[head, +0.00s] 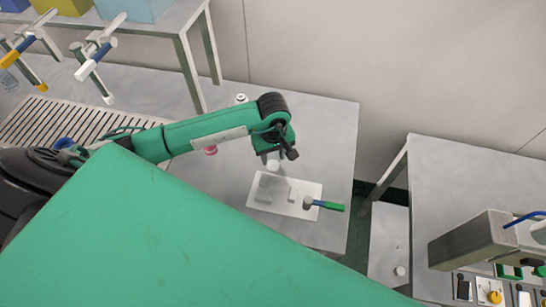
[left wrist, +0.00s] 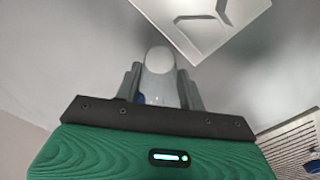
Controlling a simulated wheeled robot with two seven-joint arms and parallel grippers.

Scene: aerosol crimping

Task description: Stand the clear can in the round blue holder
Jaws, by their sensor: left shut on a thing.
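My left gripper (head: 274,158) hangs fingers-down over the middle table, just behind a white tray. It is shut on a pale, rounded thing, which I take to be the clear can (head: 273,165). In the left wrist view the can (left wrist: 160,65) sits between the two fingers of my left gripper (left wrist: 160,88). My right gripper is not in view.
A slatted grate (head: 62,122) lies left. A grey machine (head: 470,240) stands right, beyond a gap.

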